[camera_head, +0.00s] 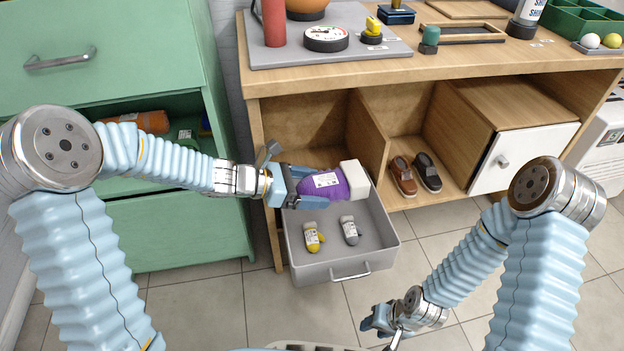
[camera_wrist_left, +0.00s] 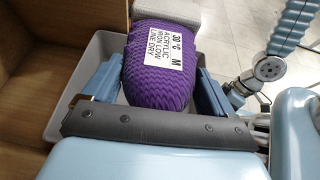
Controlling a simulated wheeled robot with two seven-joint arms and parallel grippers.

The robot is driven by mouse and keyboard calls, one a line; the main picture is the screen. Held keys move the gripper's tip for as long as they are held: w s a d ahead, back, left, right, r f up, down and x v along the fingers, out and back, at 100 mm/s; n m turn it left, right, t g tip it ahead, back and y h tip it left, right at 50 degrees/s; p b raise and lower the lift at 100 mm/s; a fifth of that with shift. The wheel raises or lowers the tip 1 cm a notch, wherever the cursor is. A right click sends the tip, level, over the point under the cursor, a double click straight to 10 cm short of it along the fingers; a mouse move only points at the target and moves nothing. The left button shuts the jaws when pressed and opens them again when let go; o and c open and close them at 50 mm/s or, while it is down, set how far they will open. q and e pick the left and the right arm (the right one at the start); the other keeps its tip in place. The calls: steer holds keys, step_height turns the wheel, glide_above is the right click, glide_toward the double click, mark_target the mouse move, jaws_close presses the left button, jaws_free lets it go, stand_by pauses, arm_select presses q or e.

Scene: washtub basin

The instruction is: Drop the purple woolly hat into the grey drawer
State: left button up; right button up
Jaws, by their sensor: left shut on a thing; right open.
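The purple woolly hat (camera_head: 326,184) has a white label and a pale grey-white end part. My left gripper (camera_head: 299,186) is shut on the hat and holds it over the back of the open grey drawer (camera_head: 340,270). In the left wrist view the hat (camera_wrist_left: 162,65) sits between the two blue fingers of the gripper (camera_wrist_left: 158,95), with the grey drawer (camera_wrist_left: 62,125) beneath. Whether the hat touches the drawer cannot be told. My right gripper (camera_head: 378,322) is open and empty, low over the floor to the right of the drawer.
The wooden workbench (camera_head: 440,70) overhangs the drawer. Shoes (camera_head: 403,175) stand in the cubby to the right.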

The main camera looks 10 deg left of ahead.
arm_select(q)
step_height(320, 180, down, 6)
steer(key=b, duration=0.4)
steer(key=shift+d+b, duration=0.1)
steer(key=shift+b, duration=0.3)
steer(key=o, duration=0.8)
steer(key=shift+o, duration=0.2)
steer(key=shift+r+p, duration=0.65)
steer(key=shift+r, duration=1)
steer(key=s+d+r+p, duration=0.1)
steer(key=s+r+p, duration=0.1)
steer(key=s+r, duration=0.7)
steer(key=s, duration=0.5)
steer(key=shift+d+r+p, duration=0.3)
steer(key=shift+r+p, duration=0.1)
